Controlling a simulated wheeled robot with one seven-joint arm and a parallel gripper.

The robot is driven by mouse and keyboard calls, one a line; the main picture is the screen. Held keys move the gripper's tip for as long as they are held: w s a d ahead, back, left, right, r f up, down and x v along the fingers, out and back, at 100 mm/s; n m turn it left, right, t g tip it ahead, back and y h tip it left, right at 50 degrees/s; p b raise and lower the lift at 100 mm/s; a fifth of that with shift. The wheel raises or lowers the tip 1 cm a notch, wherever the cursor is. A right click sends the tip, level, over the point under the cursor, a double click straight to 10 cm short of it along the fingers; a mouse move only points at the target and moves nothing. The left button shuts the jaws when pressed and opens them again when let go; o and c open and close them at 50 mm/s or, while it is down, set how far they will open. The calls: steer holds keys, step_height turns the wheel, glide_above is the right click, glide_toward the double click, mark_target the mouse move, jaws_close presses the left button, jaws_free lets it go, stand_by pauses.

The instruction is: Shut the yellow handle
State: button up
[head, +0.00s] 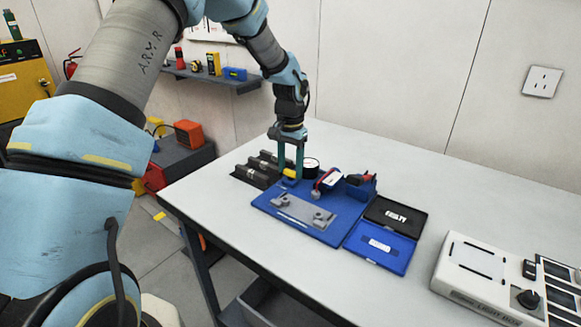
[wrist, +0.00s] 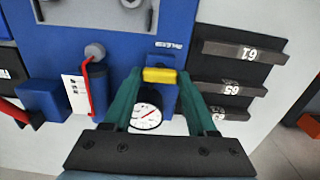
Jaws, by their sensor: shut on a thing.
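The yellow handle (wrist: 160,76) lies crosswise between my fingertips in the wrist view, at the edge of the blue fixture board. In the head view the yellow handle (head: 288,171) shows small and partly hidden by my fingers. My gripper (wrist: 159,73) has its two green fingers shut on the handle, one at each end. In the head view my gripper (head: 289,172) points down at the back left corner of the blue board (head: 265,203). A blue mount (wrist: 163,100) shows below the handle in the wrist view.
A round dial gauge (wrist: 147,116) is close to my fingers. Black numbered bars (wrist: 235,50) lie beside the board. A blue cylinder with a red wire (wrist: 97,88) stands on the other side. An open case (head: 380,245) and a control box (head: 490,278) are to the right.

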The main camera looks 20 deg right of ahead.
mark_target(290, 170)
steer(key=shift+m, duration=0.3)
steer(key=o, duration=1.1)
step_height(290, 170, up, 11)
steer(key=b, duration=0.2)
steer(key=shift+b, duration=0.4)
steer(key=shift+f, duration=0.1)
